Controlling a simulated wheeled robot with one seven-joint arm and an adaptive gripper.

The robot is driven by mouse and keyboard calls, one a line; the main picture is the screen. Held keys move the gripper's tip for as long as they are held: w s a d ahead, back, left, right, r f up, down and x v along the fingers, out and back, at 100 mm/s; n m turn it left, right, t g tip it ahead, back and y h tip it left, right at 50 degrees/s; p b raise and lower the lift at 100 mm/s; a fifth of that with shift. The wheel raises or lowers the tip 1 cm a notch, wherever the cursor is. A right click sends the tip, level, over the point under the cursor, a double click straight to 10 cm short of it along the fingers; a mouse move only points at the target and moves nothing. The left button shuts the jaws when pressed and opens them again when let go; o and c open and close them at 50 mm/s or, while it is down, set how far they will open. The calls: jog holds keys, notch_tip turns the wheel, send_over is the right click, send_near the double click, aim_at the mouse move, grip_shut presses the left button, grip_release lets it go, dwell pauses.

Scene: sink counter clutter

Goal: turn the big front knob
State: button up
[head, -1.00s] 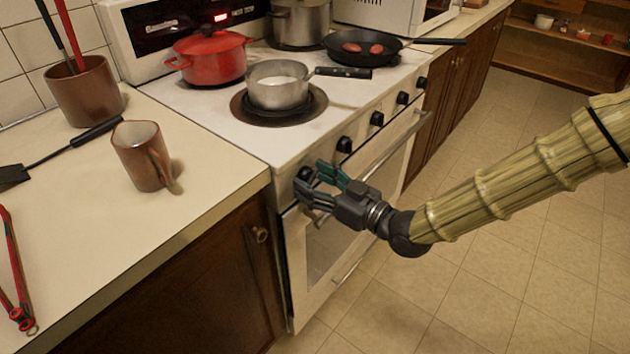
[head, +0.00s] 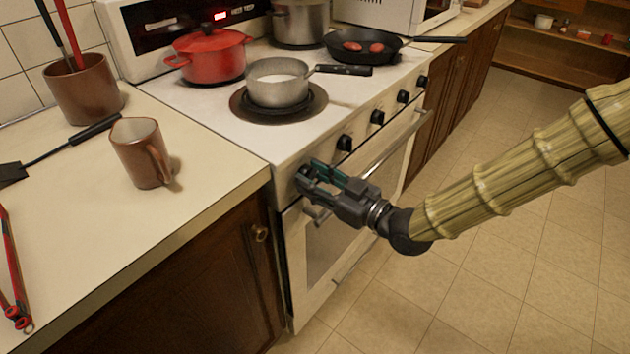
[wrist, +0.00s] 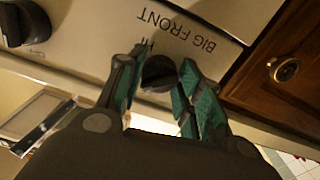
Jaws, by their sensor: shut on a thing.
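The big front knob (wrist: 158,74) is black and sits on the stove's white front panel. In the wrist view the words "BIG FRONT" and "HI" show upside down beside it. My gripper (head: 308,176) is at the leftmost knob position of the stove front in the head view, where its fingers hide the knob. In the wrist view my gripper (wrist: 158,82) has one teal-padded finger on each side of the knob, shut on it.
Other black knobs (head: 344,143) line the panel to the right, above the oven door handle (head: 390,147). A saucepan (head: 278,84), a red pot (head: 208,55) and a skillet (head: 362,48) stand on the stove. A brown mug (head: 138,155) stands on the left counter. The floor (head: 500,240) is clear.

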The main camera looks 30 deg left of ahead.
jog(key=o, duration=1)
jog(key=d, duration=0.8)
jog(key=s+d, duration=0.1)
jog(key=d, duration=0.3)
